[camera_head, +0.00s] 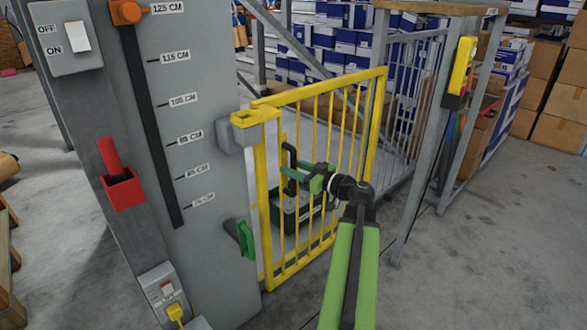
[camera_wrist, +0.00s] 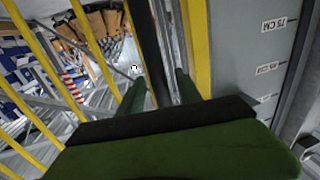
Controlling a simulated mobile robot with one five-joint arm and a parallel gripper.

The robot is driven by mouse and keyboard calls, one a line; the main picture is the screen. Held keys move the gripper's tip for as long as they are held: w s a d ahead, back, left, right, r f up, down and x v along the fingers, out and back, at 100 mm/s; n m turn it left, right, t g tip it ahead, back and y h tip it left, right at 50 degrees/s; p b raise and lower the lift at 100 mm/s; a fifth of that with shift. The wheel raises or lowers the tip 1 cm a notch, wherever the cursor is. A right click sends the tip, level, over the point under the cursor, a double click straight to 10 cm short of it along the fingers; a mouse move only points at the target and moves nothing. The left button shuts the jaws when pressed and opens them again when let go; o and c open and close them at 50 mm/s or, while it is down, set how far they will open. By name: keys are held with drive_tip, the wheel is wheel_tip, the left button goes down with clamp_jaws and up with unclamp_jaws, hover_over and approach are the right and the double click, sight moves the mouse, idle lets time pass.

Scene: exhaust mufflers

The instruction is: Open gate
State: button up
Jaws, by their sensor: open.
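The yellow barred gate (camera_head: 322,92) stands between the grey column and the grey railing. A black upright handle (camera_head: 291,153) is on its left part, near the column. My gripper (camera_head: 285,176) reaches the gate at this handle from the right. In the wrist view, the two green fingers of my gripper (camera_wrist: 161,88) are apart, with the black handle (camera_wrist: 147,45) upright between them. Whether either finger touches the handle cannot be told. Yellow bars (camera_wrist: 98,65) of the gate show at the left there.
The grey column (camera_head: 215,95) with height labels stands close on the left. A grey post (camera_head: 415,190) stands at the right. Floor at the lower right (camera_head: 500,240) is clear.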

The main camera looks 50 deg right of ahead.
clamp_jaws()
idle(1.4)
